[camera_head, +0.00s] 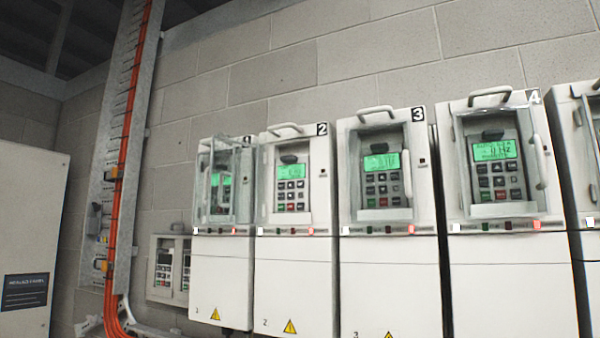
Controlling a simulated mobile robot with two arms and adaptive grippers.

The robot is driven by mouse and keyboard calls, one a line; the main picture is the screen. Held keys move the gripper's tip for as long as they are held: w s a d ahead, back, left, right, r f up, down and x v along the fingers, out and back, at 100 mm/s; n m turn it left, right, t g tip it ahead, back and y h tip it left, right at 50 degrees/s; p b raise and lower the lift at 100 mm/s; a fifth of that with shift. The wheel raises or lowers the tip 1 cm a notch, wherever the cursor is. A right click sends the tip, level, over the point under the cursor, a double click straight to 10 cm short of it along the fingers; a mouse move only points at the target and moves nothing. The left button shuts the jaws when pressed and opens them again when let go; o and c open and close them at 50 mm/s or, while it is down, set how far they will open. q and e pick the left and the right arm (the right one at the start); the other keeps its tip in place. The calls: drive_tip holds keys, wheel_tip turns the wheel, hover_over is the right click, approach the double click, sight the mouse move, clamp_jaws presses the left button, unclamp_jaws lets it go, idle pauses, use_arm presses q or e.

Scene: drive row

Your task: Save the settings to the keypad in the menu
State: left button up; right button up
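Several white drive units stand in a row, each with a keypad and a lit green screen. The keypad (292,195) on drive 2 (293,270) sits in a recess with dark, red and green keys. The keypad on drive 3 (382,188) and the keypad on drive 4 (499,180) look alike; the screen text is too small to read surely. The keypad on drive 1 (221,195) is behind a clear cover (245,185) that stands partly out. Neither of my grippers shows in this view.
Small keypads sit in a grey wall box (168,268) left of the drives. A metal cable tray (122,150) with orange cables (130,120) runs up the block wall. A white cabinet (30,210) with a dark label stands at far left. Handles (376,111) top the drives.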

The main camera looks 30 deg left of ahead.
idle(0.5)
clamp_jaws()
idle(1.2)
